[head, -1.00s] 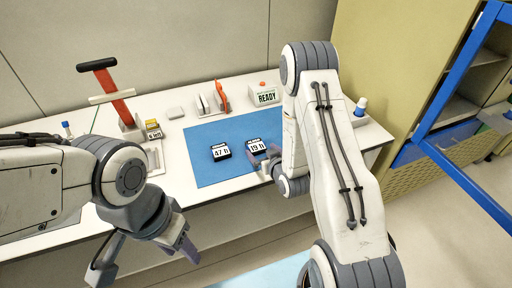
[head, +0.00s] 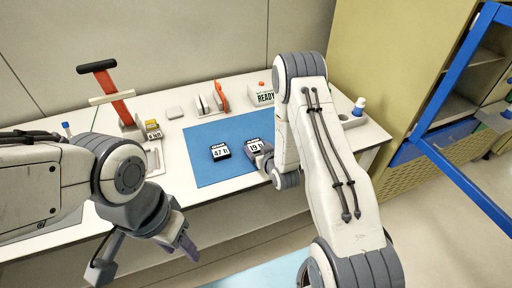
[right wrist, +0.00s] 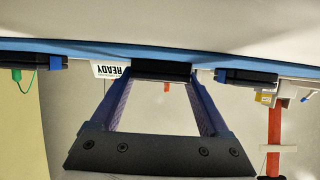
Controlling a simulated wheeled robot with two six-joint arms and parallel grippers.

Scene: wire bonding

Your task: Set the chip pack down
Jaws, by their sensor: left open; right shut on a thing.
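A black chip pack with a white label reading 19 (head: 254,146) is at the right part of the blue mat (head: 208,176). My right gripper (head: 264,158) is shut on it from the near side. In the right wrist view the held pack (right wrist: 162,71) is between the two fingertips, level with the mat's surface; I cannot tell whether it touches the mat. A second black pack, labelled 47 (head: 220,152), lies on the mat to its left, apart from it. My left gripper (head: 186,248) is open and empty, in front of the table.
A red-handled lever tool (head: 120,105), a small yellow box (head: 152,128) and an upright holder with an orange tool (head: 221,96) stand left and back. A blue-capped bottle (head: 360,106) stands right. The mat's front left is clear.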

